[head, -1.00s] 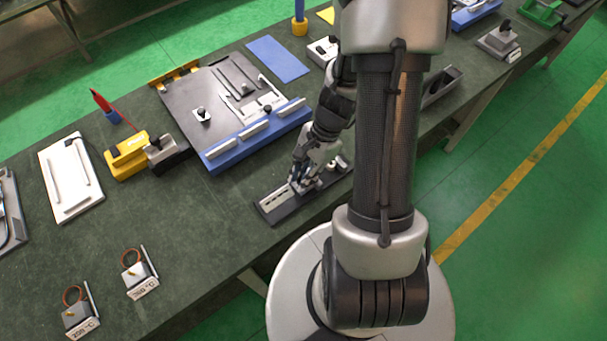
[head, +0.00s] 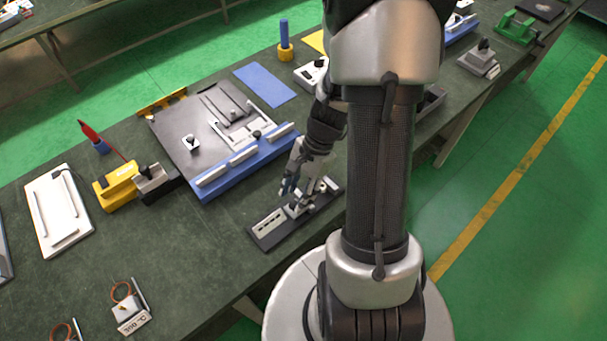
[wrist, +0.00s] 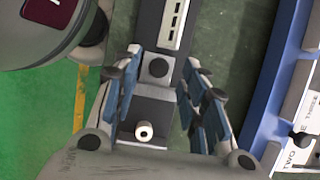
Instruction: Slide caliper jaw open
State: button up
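A long dark base (head: 279,229) with a pale slotted plate lies near the bench's front edge in the head view; I take it to be the caliper fixture. In the wrist view, the slotted plate (wrist: 172,22) is at the top. In the head view my gripper (head: 289,188) is just above and behind the fixture's middle. I cannot tell whether the fingers touch it.
A dark plate with a blue front rail (head: 245,163) stands close behind the fixture; its rail shows at the right of the wrist view (wrist: 270,90). A yellow device (head: 117,186) and a white board (head: 58,210) are further left.

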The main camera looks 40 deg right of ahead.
jog(key=v, duration=0.9)
notch_tip(320, 180, up, 6)
jog(key=n+h, duration=0.2)
jog(key=n, duration=0.2)
send_over(296, 202)
jog(key=s+a+r+n+t+h, duration=0.1)
jog(key=s+a+r+n+t, duration=0.1)
jog(key=a+r+n, duration=0.3)
jog(key=s+a+r+n+t+h, duration=0.1)
jog(key=s+a+r+n+t, duration=0.1)
jog(key=s+a+r+n, duration=0.3)
jog(key=n, duration=0.3)
jog(key=shift+s+r+n+t+h, duration=0.25)
jog(key=shift+n+t+h, duration=0.05)
jog(key=shift+t, duration=0.1)
